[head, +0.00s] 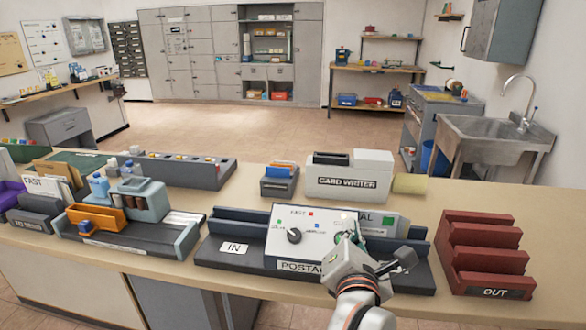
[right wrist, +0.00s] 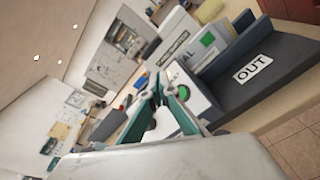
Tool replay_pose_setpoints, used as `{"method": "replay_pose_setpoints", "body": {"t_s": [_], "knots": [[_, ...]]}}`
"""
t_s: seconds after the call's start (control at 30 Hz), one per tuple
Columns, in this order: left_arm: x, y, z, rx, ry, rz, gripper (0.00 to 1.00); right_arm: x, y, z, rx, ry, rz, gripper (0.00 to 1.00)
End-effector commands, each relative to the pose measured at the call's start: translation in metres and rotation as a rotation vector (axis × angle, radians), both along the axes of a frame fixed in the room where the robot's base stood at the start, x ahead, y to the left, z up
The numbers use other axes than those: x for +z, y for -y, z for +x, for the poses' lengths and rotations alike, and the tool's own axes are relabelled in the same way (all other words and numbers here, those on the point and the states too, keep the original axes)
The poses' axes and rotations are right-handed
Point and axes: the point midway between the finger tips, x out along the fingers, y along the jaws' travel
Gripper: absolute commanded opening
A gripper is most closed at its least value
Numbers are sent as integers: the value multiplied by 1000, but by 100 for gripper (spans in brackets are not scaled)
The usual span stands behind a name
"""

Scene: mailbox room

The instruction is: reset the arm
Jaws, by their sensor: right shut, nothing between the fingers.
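My right gripper (head: 350,246) is shut and empty in front of the postage machine (head: 283,250), over the right part of its sloped panel. The panel has a dark knob (head: 294,235) and coloured markers. The gripper hides part of the panel and the end of the POSTAGE label. In the right wrist view, the two gripper fingers (right wrist: 157,95) come together in front of the machine's white panel, near a green button (right wrist: 184,91). I cannot tell whether the fingertips touch the panel. My left gripper is not in view.
The machine has an IN tray (head: 234,248) on its left and an OUT tray, labelled in the right wrist view (right wrist: 253,68). A red OUT rack (head: 487,257) stands to the right. A card writer (head: 348,182) stands behind. Bare counter (head: 430,215) lies behind the machine's right side.

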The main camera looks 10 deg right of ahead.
Motion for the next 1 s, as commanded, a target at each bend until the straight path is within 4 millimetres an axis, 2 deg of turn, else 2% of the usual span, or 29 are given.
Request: {"method": "replay_pose_setpoints", "body": {"t_s": [0.13,0.23,0.33,0.43,0.47,0.57,0.6,0.67,0.7,0.77,0.8,0.83,0.9,1.0], "knots": [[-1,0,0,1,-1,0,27,7,42,-7,-114,60,-355,0],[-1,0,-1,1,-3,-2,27,16,62,-21,-198,92,-751,0],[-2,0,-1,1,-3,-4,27,18,58,-34,-244,94,-1187,0],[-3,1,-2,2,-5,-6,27,3,36,-45,-241,79,-1640,0],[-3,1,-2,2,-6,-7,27,-6,28,-48,-230,71,-1779,0],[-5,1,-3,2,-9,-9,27,-54,-4,-58,-149,53,-2245,0],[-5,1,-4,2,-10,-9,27,-79,-14,-63,-102,49,-2425,0],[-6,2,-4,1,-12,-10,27,-118,-26,-71,-19,50,-2663,0],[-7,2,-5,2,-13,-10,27,-144,-32,-78,40,55,-2806,0],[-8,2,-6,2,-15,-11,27,-184,-36,-89,140,69,-3004,0],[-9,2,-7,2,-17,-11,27,-210,-36,-98,213,83,-3125,0],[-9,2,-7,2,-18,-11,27,-229,-35,-105,-255,-92,3048,0],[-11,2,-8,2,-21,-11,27,-274,-29,-124,-346,-113,2834,0],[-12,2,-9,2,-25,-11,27,-327,-14,-152,-444,-148,2567,0]]}}
